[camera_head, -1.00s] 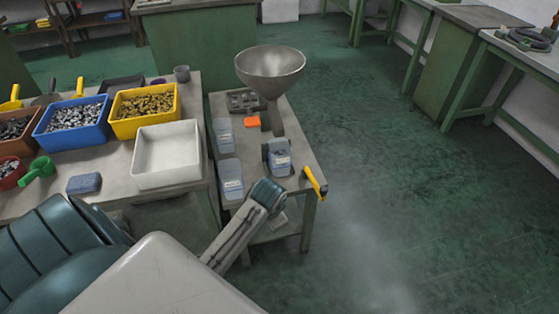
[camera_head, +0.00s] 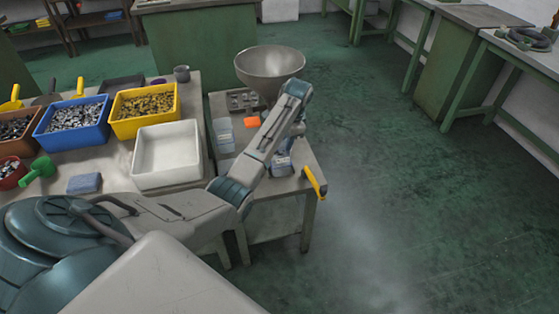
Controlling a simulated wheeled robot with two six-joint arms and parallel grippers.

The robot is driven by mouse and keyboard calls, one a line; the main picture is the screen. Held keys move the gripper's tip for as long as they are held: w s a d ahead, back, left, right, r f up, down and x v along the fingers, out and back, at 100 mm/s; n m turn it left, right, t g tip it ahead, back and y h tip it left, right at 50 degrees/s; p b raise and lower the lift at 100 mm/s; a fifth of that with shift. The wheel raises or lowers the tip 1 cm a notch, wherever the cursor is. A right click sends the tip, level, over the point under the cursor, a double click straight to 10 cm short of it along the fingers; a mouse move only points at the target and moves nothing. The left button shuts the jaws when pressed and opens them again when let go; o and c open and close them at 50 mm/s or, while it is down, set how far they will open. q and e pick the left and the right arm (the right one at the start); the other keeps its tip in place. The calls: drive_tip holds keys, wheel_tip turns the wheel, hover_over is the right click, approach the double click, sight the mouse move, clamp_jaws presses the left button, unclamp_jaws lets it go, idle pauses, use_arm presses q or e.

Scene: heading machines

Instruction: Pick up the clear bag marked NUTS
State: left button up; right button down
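Several clear bags with pale labels stand on the small side table (camera_head: 312,158); the lettering is too small for me to read, so I cannot tell which is marked NUTS. One bag (camera_head: 223,128) is at the table's back left. Another bag (camera_head: 225,166), at its front left, is partly covered by my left arm. A third bag (camera_head: 282,169) is at the front right, its upper part covered by my arm. My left gripper (camera_head: 284,150) points down over or beside this third bag. Its fingers are mostly hidden behind the arm. My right gripper is not in view.
A metal funnel (camera_head: 269,66) rises above the side table's back. A white bin (camera_head: 167,150), blue bin (camera_head: 72,126) and yellow bin (camera_head: 146,111) stand left. The floor at right is clear.

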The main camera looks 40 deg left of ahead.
sight(280, 159)
use_arm(q)
wheel_tip(280, 159, down, 8)
drive_tip(key=p, duration=0.1)
drive_tip(key=shift+w+a, duration=0.25)
drive_tip(key=shift+a, duration=0.2)
clamp_jaws()
drive_tip(key=shift+a+r, duration=0.1)
drive_tip(key=shift+r, duration=0.1)
idle(1.1)
